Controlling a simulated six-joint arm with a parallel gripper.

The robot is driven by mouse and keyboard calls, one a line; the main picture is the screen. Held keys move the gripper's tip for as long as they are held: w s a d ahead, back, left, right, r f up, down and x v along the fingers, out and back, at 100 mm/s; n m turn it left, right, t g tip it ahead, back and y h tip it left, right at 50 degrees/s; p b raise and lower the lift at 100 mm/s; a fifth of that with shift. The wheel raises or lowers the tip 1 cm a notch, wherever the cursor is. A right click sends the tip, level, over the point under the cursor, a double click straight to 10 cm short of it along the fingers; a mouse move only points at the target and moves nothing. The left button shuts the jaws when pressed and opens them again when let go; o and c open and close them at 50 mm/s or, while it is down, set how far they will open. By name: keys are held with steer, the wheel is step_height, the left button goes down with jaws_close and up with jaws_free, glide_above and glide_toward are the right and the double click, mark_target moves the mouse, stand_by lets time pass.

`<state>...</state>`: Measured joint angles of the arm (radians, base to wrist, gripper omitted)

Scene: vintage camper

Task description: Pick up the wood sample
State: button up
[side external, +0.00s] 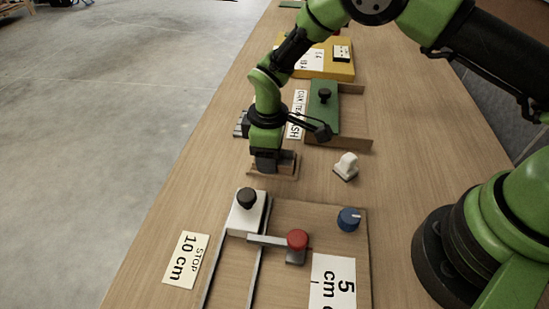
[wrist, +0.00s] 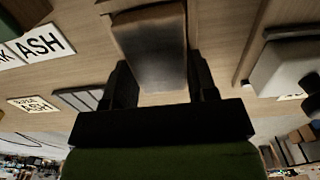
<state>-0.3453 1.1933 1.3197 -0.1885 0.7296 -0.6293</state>
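My gripper (side external: 268,163) points down at the table in the side external view, just beyond the white block with a black knob. In the wrist view its two dark fingers (wrist: 162,82) stand apart, one on each side of a brown wood block, likely the wood sample (wrist: 150,48).
A cutting fixture with a white block (side external: 247,216), red knob (side external: 297,239) and blue dial (side external: 349,219) stands in front. A small white switch (side external: 346,166) sits right of my gripper. A green-topped box (side external: 322,108) and yellow case (side external: 327,65) stand behind.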

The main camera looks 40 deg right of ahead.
steer(key=c, duration=0.3)
